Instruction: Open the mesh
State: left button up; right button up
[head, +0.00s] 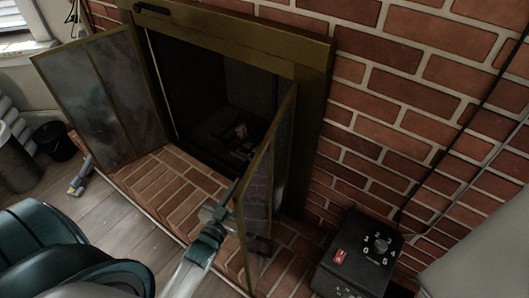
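The mesh is a pair of dark, brass-framed panels on the fireplace. The left panel (101,98) is swung wide out to the left. The right panel (266,190) stands out from the opening toward me, seen nearly edge-on. Between them the dark firebox (218,95) is exposed. My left gripper (220,213) is at the outer edge of the right panel, low down, above the brick hearth. Its fingers are small and overlap the panel edge, so I cannot tell if they are open, shut or touching it. My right gripper is not in view.
The brick hearth (165,188) lies below the opening. A black box with a numbered dial (358,255) stands at the lower right against the brick wall (400,110). A small object (80,178) and a dark pot (55,142) are on the wooden floor at left.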

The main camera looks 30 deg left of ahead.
pick_arm(q)
jog(key=w+a, duration=0.1)
jog(key=w, duration=1.6)
jog(key=shift+b, duration=0.4)
grip_shut()
dwell(0.7)
